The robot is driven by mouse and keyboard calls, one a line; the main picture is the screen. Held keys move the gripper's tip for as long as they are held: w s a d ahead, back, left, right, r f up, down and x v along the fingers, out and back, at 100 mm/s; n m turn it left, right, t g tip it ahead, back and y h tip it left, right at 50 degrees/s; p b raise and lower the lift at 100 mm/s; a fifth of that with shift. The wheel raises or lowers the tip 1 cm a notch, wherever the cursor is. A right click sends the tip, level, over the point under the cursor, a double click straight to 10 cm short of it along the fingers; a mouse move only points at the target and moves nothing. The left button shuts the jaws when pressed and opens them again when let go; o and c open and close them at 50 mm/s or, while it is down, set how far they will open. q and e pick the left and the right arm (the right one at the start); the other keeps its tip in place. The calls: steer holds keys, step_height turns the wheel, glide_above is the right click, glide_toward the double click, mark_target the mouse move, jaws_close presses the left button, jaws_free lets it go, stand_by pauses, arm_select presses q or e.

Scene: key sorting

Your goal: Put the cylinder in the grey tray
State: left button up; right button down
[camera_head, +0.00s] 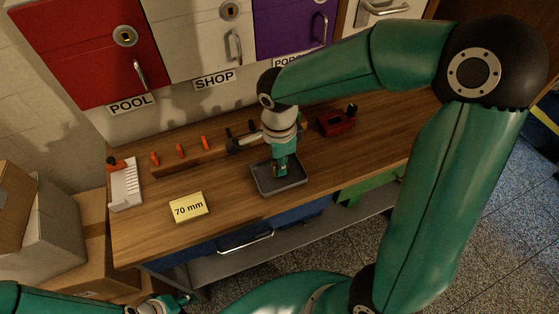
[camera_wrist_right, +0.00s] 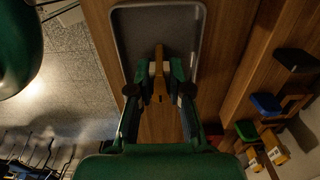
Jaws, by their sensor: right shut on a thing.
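The grey tray (camera_head: 291,190) lies on the wooden bench. In the right wrist view the tray (camera_wrist_right: 198,25) fills the upper middle, and its bare floor shows. My right gripper (camera_head: 280,174) points down over the tray. In the right wrist view my right gripper (camera_wrist_right: 160,72) is shut on a narrow brass-coloured piece, which looks like the cylinder (camera_wrist_right: 158,88). The piece lies in front of the tray in that view; whether it touches the tray floor I cannot tell. My left gripper (camera_head: 178,301) is low at the bottom left, off the bench, its jaws too small to read.
A yellow "70 mm" card (camera_head: 188,207) lies left of the tray. A white slotted holder (camera_head: 125,188) stands at the bench's left end. A wooden rack (camera_head: 188,161) with orange-handled tools runs behind. A red vise-like object (camera_head: 337,121) stands behind right.

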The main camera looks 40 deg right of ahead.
steer(key=shift+f, duration=0.2)
steer(key=c, duration=1.1)
jaws_free()
steer(key=shift+r, duration=0.1)
step_height(320, 180, up, 12)
steer(key=shift+s, duration=0.1)
